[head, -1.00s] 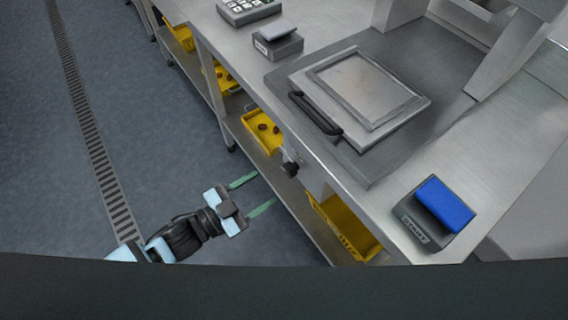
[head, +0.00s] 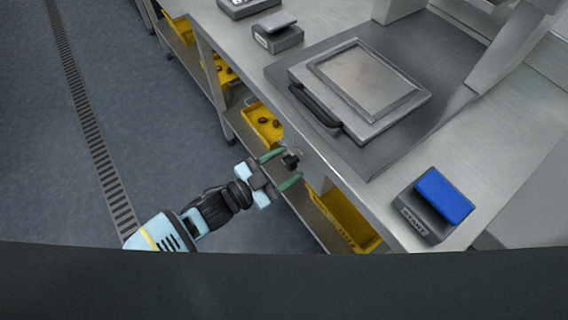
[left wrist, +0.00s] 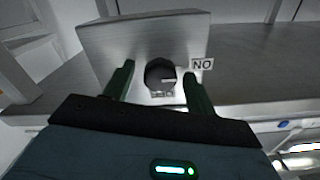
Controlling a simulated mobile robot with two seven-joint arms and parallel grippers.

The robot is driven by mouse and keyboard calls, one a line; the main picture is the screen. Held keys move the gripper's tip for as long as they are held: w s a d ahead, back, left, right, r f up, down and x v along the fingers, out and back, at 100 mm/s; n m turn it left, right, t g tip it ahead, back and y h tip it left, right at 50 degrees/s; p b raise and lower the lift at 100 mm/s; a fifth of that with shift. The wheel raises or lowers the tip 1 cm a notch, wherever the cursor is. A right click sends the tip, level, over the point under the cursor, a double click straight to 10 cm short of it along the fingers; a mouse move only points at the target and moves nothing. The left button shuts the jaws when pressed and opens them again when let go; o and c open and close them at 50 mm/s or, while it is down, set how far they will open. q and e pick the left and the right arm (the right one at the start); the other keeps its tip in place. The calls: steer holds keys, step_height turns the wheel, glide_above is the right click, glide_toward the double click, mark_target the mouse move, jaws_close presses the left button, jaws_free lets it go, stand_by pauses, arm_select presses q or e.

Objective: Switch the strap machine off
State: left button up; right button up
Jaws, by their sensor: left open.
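A black round knob (left wrist: 158,72) sits on a metal switch panel (left wrist: 110,38) in the left wrist view. A white label reading "NO" (left wrist: 202,64), apparently "ON" upside down, is right of it. A light mark on the knob points towards the label's side. A smaller label below the knob is unreadable. In the head view the knob (head: 291,161) is at the bench's front edge. My left gripper (head: 281,168) is open, its green fingers on either side of the knob; I cannot tell whether they touch it. My right gripper is not in view.
On the steel bench is a flat metal plate (head: 365,85) with a black handle (head: 314,105). A blue-topped START box (head: 424,218) stands at the right, a small grey box (head: 278,39) at the back. Yellow bins (head: 343,215) sit below. The floor at left is clear.

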arm_select(q)
steer(key=shift+c, duration=0.3)
steer(key=c, duration=0.9)
